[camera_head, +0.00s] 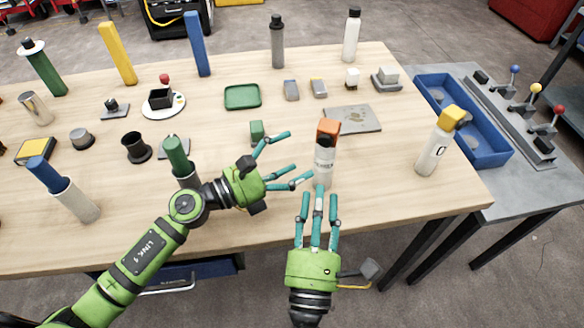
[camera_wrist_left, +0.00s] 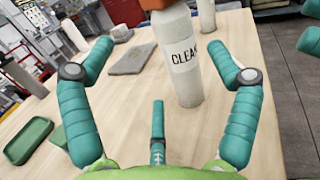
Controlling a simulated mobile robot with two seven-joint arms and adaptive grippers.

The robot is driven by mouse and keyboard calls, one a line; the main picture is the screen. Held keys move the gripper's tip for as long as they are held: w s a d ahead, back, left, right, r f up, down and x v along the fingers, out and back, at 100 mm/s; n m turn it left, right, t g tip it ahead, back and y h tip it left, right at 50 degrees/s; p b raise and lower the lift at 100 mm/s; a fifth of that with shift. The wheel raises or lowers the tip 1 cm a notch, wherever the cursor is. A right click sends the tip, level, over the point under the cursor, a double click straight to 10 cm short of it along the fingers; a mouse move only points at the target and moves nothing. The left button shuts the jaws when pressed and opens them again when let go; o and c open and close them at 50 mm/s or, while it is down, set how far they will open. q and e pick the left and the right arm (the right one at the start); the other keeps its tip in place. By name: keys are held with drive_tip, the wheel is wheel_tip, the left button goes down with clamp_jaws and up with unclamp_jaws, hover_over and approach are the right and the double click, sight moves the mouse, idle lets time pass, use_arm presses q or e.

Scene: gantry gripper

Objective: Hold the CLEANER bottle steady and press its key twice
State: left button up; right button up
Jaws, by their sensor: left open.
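The CLEANER bottle (camera_head: 324,163) is white with an orange top (camera_head: 328,129) and stands upright near the table's front edge. In the left wrist view the bottle (camera_wrist_left: 184,62) shows part of its label, and its top is cut off by the frame's edge. My left gripper (camera_head: 298,158) is open and empty, just left of the bottle, fingers pointing toward it. In the wrist view the bottle lies ahead between the side fingers, apart from them. My right gripper (camera_head: 319,194) is in front of the bottle, fingers extended and apart, looking open and empty. Contact with the bottle is unclear.
A green cylinder (camera_head: 178,155) stands behind my left wrist. A green block (camera_head: 256,133) and a grey plate (camera_head: 354,119) lie behind the bottle. A yellow-topped white bottle (camera_head: 436,145) stands to the right. Bare table lies between the two bottles.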

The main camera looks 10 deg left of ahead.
sight(322, 158)
use_arm(q)
drive_tip(key=shift+s+d+f+m+g, duration=0.15)
drive_tip(key=shift+f+m+g, duration=0.1)
drive_tip(key=shift+f+m, duration=0.25)
drive_tip(key=shift+s+f+m+g, duration=0.15)
drive_tip(key=shift+f+m+g, duration=0.1)
drive_tip(key=shift+f+m, duration=0.25)
drive_tip(key=shift+w+d, duration=0.1)
drive_tip(key=shift+d, duration=0.05)
drive_tip(key=x, duration=0.6)
drive_tip(key=shift+w+d+f, duration=0.1)
drive_tip(key=shift+w+d, duration=0.05)
drive_tip(key=shift+d, duration=0.15)
drive_tip(key=c, duration=1.5)
drive_tip(key=shift+c, duration=0.2)
use_arm(e)
clamp_jaws()
